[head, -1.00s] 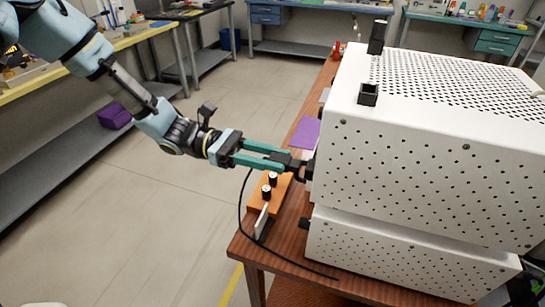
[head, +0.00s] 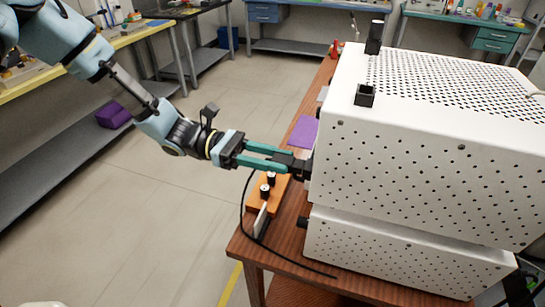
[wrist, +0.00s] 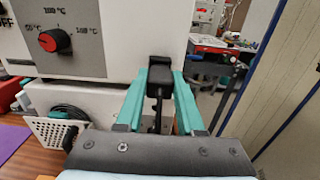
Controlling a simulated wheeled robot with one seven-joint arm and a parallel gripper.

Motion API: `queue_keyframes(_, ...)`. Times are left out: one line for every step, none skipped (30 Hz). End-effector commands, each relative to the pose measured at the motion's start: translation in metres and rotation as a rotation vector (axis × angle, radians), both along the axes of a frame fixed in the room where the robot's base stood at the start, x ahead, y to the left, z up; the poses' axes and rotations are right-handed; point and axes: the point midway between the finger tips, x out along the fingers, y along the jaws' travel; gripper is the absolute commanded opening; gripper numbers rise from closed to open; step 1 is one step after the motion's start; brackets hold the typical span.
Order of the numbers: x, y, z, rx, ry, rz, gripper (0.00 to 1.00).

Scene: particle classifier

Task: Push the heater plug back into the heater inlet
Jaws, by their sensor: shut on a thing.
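The black heater plug (head: 299,167) is held between the tips of my gripper (head: 288,161), which has green fingers shut on it. The plug is at the left face of the white perforated heater housing (head: 420,150), with its front end against or very close to that face. In the wrist view the plug (wrist: 159,82) stands between the green fingertips (wrist: 160,85), at the lower right part of the white front panel (wrist: 110,35). The inlet itself is hidden behind the plug, so I cannot tell how deep the plug sits. A black cable (head: 243,205) hangs from the plug down to the table.
A wooden table (head: 290,262) carries the housing. An orange block with black knobs (head: 265,193) and a purple pad (head: 303,132) lie below and beside my gripper. A red temperature knob (wrist: 55,41) is on the panel. Open floor lies to the left.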

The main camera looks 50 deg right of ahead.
Motion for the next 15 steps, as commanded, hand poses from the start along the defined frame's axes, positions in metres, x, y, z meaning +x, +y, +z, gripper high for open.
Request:
queue_keyframes(-0.002, 0.000, 0.000, 0.000, 0.000, -0.001, 0.00)
queue_keyframes(-0.002, -0.001, 0.000, 0.000, 0.000, -0.001, 0.00)
queue_keyframes(-0.003, -0.001, 0.000, 0.001, 0.000, -0.001, 0.00)
queue_keyframes(-0.004, -0.001, 0.000, 0.001, 0.000, 0.000, 0.00)
queue_keyframes(-0.004, -0.001, 0.000, 0.001, 0.000, 0.000, 0.00)
queue_keyframes(-0.005, -0.001, 0.000, 0.001, 0.000, 0.000, 0.00)
queue_keyframes(-0.006, -0.002, 0.000, 0.001, 0.000, -0.001, 0.00)
queue_keyframes(-0.007, -0.002, 0.000, 0.001, 0.000, -0.001, 0.00)
queue_keyframes(-0.008, -0.002, 0.000, 0.001, 0.000, -0.001, 0.00)
queue_keyframes(-0.008, -0.002, 0.000, 0.001, 0.001, -0.001, 0.00)
queue_keyframes(-0.009, -0.003, 0.000, 0.001, 0.001, -0.001, 0.00)
queue_keyframes(-0.010, -0.003, 0.000, 0.001, 0.001, -0.001, 0.00)
queue_keyframes(-0.011, -0.003, 0.000, 0.001, 0.001, -0.001, 0.00)
queue_keyframes(-0.011, -0.004, 0.000, 0.001, 0.001, -0.001, 0.00)
queue_keyframes(-0.012, -0.004, 0.000, 0.001, 0.001, 0.000, 0.00)
